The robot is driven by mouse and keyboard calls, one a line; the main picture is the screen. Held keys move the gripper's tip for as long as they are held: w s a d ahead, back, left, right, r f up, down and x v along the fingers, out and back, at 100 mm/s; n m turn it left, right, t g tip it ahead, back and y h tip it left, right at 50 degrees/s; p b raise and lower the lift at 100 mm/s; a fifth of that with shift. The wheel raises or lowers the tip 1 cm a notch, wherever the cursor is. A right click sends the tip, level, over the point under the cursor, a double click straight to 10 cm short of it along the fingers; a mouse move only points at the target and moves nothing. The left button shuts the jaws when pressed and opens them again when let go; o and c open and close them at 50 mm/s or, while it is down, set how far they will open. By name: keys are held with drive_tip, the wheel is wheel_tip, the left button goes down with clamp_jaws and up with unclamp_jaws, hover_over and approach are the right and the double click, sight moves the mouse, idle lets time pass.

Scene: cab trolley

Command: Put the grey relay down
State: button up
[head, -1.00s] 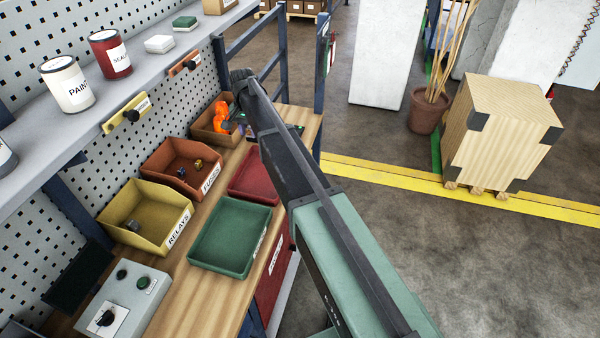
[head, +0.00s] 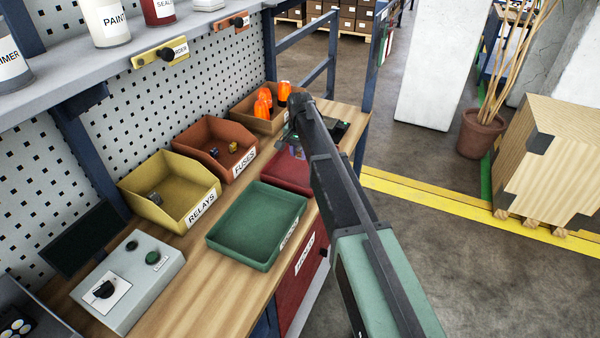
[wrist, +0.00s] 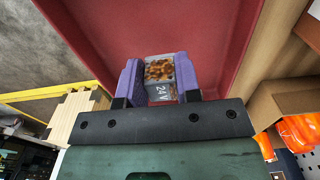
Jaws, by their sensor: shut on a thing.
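My gripper (wrist: 159,82) is shut on the grey relay (wrist: 161,92), a small block marked 24V with a brown mottled face, held between two purple fingers. In the wrist view the red tray (wrist: 210,35) fills the space behind the relay. In the head view the purple fingers show small over the red tray (head: 283,182), partly hidden by my arm. The gap between relay and tray floor is hard to judge. The relay itself cannot be made out in the head view.
A green tray (head: 258,246) is in front of the red one and looks empty. A yellow RELAYS bin (head: 190,205) holds a small grey part (head: 153,198). An orange-brown FUSES bin (head: 222,128) holds small parts. A grey control box (head: 128,280) is nearest.

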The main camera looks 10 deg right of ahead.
sight(300, 168)
wheel_tip(300, 168, down, 4)
drive_tip(key=b, duration=0.4)
drive_tip(key=shift+f, duration=0.2)
drive_tip(key=shift+r, duration=0.25)
drive_tip(key=shift+f, duration=0.2)
drive_tip(key=o, duration=0.9)
drive_tip(key=shift+r, duration=0.1)
wheel_tip(300, 168, up, 12)
drive_tip(key=p, duration=1.2)
drive_tip(key=shift+r, duration=0.25)
drive_tip(key=s+n, duration=0.2)
drive_tip(key=s, duration=0.9)
drive_tip(key=s+d+n, duration=0.1)
drive_tip(key=s+n, duration=0.1)
drive_tip(key=s, duration=0.9)
drive_tip(key=s+d+n, duration=0.1)
drive_tip(key=s+n, duration=0.2)
drive_tip(key=s, duration=0.8)
drive_tip(key=shift+s+f, duration=0.15)
drive_tip(key=shift+s, duration=0.2)
